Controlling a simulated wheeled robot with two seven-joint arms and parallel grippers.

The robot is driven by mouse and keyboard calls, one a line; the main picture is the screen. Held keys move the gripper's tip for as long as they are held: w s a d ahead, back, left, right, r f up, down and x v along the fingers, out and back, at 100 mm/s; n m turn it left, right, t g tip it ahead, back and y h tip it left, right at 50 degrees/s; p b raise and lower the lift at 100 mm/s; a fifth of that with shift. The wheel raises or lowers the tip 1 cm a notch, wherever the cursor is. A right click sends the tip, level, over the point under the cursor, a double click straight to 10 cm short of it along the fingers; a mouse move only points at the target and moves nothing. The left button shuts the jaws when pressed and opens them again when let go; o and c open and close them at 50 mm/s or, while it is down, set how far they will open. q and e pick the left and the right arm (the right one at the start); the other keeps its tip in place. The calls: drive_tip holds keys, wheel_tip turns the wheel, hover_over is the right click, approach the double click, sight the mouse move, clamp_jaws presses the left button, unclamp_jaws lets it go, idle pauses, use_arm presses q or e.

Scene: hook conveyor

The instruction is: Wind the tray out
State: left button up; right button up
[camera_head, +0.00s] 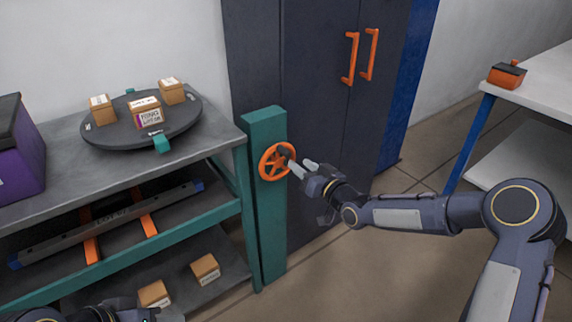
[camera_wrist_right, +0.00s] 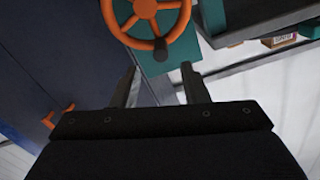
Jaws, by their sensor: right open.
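An orange handwheel (camera_head: 275,162) with a dark knob (camera_head: 285,152) is mounted on a teal post (camera_head: 268,235). My right gripper (camera_head: 304,166) is open and empty, its fingertips close to the knob side of the wheel. In the right wrist view the wheel (camera_wrist_right: 146,10) and its knob (camera_wrist_right: 160,48) lie beyond the open fingers, the knob roughly between them; I cannot tell whether they touch. A dark round tray (camera_head: 110,130) on the shelf's top carries three small boxes. My left gripper is at the bottom-left edge, mostly cut off.
The grey shelf (camera_head: 40,178) holds a purple bin (camera_head: 14,150), a long bar (camera_head: 105,225) and small boxes (camera_head: 206,269) lower down. A dark cabinet with orange handles (camera_head: 351,60) stands behind the post. A white table (camera_head: 545,80) is at right. Open floor lies between.

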sight(289, 157)
drive_tip(key=x, duration=0.8)
drive_tip(key=shift+a, duration=0.1)
clamp_jaws()
drive_tip(key=shift+f, duration=0.1)
